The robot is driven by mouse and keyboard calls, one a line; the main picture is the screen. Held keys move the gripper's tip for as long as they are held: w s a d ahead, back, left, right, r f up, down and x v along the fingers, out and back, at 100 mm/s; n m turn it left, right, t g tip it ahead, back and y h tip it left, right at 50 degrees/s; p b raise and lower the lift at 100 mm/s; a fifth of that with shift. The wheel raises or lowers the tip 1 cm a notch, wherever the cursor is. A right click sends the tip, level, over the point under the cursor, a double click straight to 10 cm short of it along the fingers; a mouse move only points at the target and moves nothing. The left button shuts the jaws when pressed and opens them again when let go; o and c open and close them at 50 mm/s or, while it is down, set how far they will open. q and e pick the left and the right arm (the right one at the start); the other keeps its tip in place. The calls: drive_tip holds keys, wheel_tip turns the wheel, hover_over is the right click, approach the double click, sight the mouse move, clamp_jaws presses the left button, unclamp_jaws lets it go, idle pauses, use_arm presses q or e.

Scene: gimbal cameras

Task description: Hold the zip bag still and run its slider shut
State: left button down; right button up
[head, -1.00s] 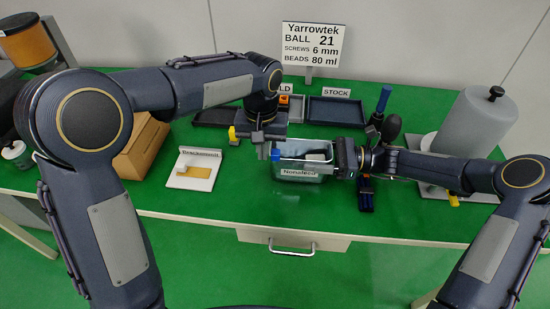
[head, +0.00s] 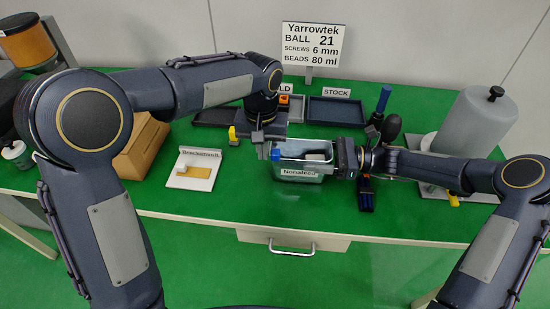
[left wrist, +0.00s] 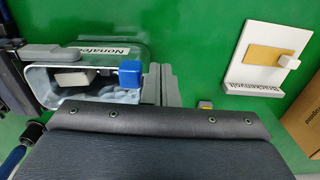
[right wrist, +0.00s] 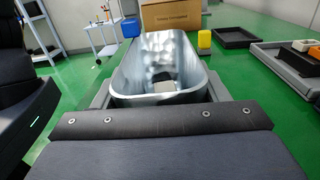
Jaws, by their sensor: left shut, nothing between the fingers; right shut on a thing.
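The zip bag (head: 300,172), clear and labelled "Nonafell", stands on the green table with its mouth open upward. Its blue slider (head: 276,154) sits at the bag's left end in the head view; it also shows in the left wrist view (left wrist: 130,73). A pale block (left wrist: 74,78) lies inside the bag. My right gripper (head: 343,157) is shut on the bag's right end. My left gripper (head: 262,150) is shut and empty, just beside the slider; whether it touches the slider I cannot tell. The right wrist view looks along the open mouth (right wrist: 160,60).
A white card stand (head: 194,170) and a brown box (head: 141,148) lie to the left. Dark trays (head: 336,112) stand behind the bag. A grey cylinder (head: 478,122) stands at the right. A sign (head: 312,44) stands at the back. The table in front of the bag is clear.

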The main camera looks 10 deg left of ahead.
use_arm(q)
drive_tip(key=shift+d, duration=0.2)
idle(0.4)
use_arm(e)
drive_tip(key=shift+s+a, duration=0.25)
drive_tip(key=shift+a, duration=0.15)
drive_tip(key=shift+w+d, duration=0.2)
drive_tip(key=shift+d, duration=0.15)
use_arm(q)
drive_tip(key=d, duration=1)
drive_tip(key=shift+w+d, duration=0.15)
drive_tip(key=shift+d, duration=0.25)
idle(0.5)
drive_tip(key=shift+d, duration=0.1)
